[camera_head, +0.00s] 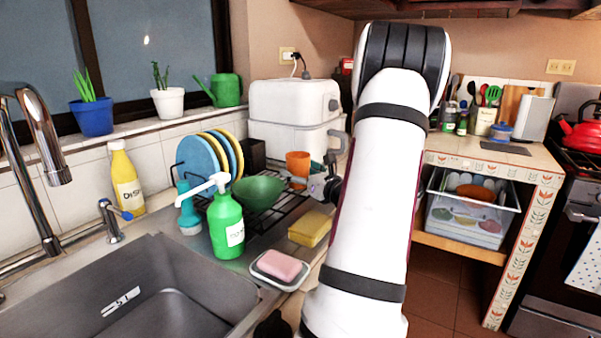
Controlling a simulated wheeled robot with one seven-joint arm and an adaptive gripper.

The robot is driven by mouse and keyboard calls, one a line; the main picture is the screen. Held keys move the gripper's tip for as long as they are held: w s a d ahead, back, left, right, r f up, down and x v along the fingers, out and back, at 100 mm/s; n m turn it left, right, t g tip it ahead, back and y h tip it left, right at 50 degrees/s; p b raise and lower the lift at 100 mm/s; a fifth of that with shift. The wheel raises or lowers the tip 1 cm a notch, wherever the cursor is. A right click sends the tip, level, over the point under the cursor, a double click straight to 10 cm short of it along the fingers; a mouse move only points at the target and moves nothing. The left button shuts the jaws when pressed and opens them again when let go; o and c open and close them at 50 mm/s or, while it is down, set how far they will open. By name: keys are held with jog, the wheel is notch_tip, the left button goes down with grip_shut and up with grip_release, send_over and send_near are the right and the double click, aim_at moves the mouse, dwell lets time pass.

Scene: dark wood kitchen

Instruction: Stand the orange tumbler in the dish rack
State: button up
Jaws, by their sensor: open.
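The orange tumbler (298,164) stands about upright at the back right of the black wire dish rack (270,218). Whether its base rests on the wires is hard to tell. My gripper (320,184) is open just right of the tumbler, small and partly hidden by my arm. I cannot tell whether a finger still touches the tumbler. The rack also holds blue and yellow plates (203,156) at its left and a green bowl (258,192) in front of the tumbler.
A green soap bottle (227,226), yellow sponge (310,229) and pink soap on a dish (279,266) stand in front of the rack. A white appliance (292,101) stands behind. The sink (150,290) is at front left. My arm covers the counter right of the rack.

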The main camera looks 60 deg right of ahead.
jog(key=shift+r, duration=0.1)
jog(key=shift+s+r, duration=0.1)
jog(key=p+v, duration=0.1)
jog(key=v, duration=1)
jog(key=shift+s+a, duration=0.2)
jog(key=shift+s, duration=0.15)
